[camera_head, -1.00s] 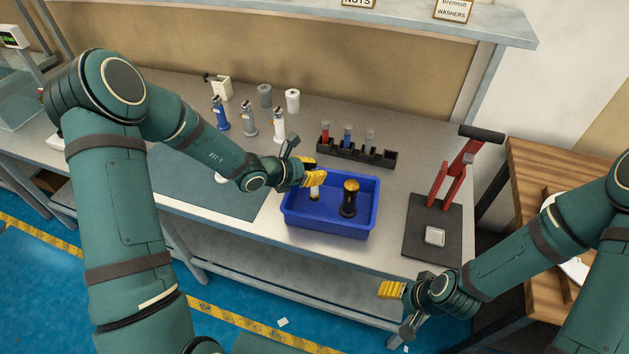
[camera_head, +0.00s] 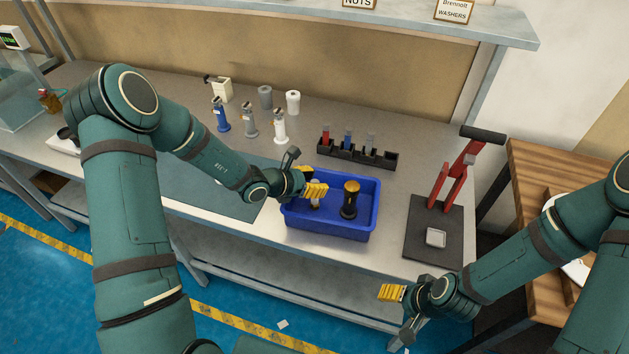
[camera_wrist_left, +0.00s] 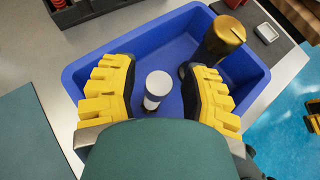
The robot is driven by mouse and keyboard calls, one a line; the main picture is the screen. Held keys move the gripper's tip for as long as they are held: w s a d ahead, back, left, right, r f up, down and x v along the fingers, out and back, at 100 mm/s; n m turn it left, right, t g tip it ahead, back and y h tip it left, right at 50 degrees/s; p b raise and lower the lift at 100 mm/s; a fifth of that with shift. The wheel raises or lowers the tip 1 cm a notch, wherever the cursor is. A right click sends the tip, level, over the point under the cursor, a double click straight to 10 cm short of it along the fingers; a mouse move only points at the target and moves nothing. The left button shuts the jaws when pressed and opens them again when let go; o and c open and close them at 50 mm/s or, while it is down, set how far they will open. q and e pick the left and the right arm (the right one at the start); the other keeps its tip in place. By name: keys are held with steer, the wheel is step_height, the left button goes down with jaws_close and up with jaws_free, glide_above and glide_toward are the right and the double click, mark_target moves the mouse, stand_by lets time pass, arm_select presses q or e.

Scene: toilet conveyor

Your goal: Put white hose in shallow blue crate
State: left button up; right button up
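The shallow blue crate (camera_head: 330,226) stands on the workbench; it also shows in the left wrist view (camera_wrist_left: 110,54). A small white cylinder with a darker lower end, which looks like the white hose (camera_wrist_left: 158,84), stands in the crate. In the head view the hose (camera_head: 315,201) is partly hidden by a finger. My left gripper (camera_head: 310,181) is over the crate's left part. Its yellow fingers (camera_wrist_left: 158,92) are spread, one on each side of the hose, with visible gaps. My right gripper (camera_head: 391,292) is in front of the bench; its finger gap is not clear.
A black and gold piece (camera_head: 350,199) stands in the crate's right part. Blue, grey and white handles (camera_head: 279,127) stand at the back left.

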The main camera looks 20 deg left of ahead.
arm_select(q)
steer(key=shift+r, duration=0.2)
steer(key=p+v, duration=0.1)
steer(key=v, duration=0.9)
steer(key=shift+s+a+r, duration=0.1)
steer(key=shift+s+a, duration=0.05)
steer(key=s+d+f+m+g+y, duration=0.2)
steer(key=s+d+f+m, duration=0.4)
steer(key=m, duration=0.7)
steer(key=s+d+f+m+g+y, duration=0.2)
steer(key=s+d+f+m+g, duration=0.2)
steer(key=m, duration=0.8)
steer(key=s+d+f, duration=0.2)
steer(key=s+f, duration=0.2)
steer(key=s, duration=0.1)
steer(key=shift+s+d+m+g, duration=0.3)
steer(key=shift+m+g, duration=0.1)
